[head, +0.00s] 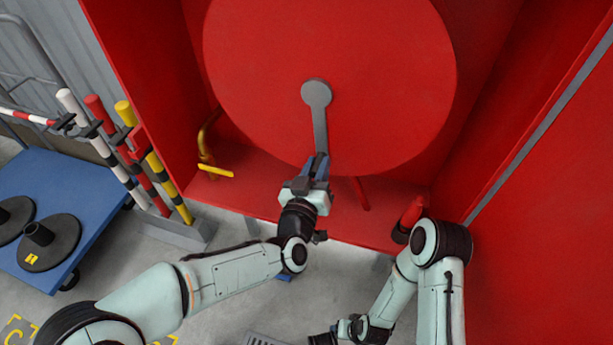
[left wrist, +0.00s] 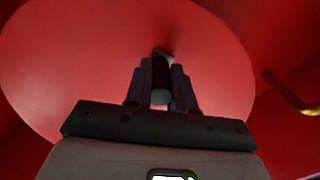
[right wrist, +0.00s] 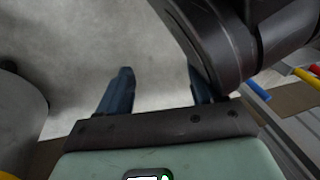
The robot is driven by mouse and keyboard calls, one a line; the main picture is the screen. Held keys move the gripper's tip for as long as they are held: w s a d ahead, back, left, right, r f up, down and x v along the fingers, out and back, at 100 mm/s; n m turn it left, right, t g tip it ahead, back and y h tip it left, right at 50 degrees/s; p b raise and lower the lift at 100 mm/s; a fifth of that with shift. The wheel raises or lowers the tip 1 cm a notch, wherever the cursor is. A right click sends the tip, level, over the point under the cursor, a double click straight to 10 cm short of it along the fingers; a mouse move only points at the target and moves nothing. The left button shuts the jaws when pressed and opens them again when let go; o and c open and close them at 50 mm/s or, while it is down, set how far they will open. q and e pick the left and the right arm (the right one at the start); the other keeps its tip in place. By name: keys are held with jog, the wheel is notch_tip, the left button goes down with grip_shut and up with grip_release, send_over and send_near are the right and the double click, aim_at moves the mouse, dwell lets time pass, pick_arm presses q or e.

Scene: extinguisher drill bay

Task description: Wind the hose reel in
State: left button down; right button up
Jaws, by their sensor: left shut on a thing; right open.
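The hose reel (head: 385,75) is a large red disc inside a red cabinet. A grey crank arm (head: 319,125) runs down from its hub. My left gripper (head: 318,165) is at the lower end of the crank. In the left wrist view its fingers (left wrist: 161,88) are shut around the crank's dark handle (left wrist: 161,75), whose grey round end (left wrist: 160,97) shows between them. The red disc (left wrist: 215,65) fills the background there.
A yellow valve lever (head: 216,171) and a red nozzle-like piece (head: 411,212) sit low in the cabinet. Striped poles (head: 153,165) stand in a rack to the left, beside a blue cart (head: 85,190) with black bases. Grey floor lies in front.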

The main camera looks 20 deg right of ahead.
aim_at(387, 138)
pick_arm(q)
jog(key=s+d+n, duration=0.1)
jog(key=s+d+r+n, duration=0.1)
jog(key=d+n, duration=0.1)
jog(key=s+d+r+n, duration=0.1)
jog(key=d, duration=0.1)
jog(key=shift+s+d, duration=0.15)
jog(key=shift+s, duration=0.15)
jog(key=s+d+r+n, duration=0.1)
jog(key=n, duration=0.1)
jog(key=s+d+r+n, duration=0.1)
jog(key=d+r+n, duration=0.1)
jog(key=s+d+r+n+p, duration=0.1)
jog(key=r+n, duration=0.1)
jog(key=shift+d+r, duration=0.2)
jog(key=shift+s+d+r+n, duration=0.2)
jog(key=shift+d+r+n, duration=0.15)
jog(key=shift+r+n, duration=0.4)
pick_arm(e)
jog(key=shift+w+r+t, duration=0.4)
jog(key=shift+w+r, duration=0.4)
jog(key=shift+r, duration=0.3)
pick_arm(q)
jog(key=c, duration=1)
grip_release()
jog(key=shift+o, duration=0.2)
jog(key=shift+s, duration=0.1)
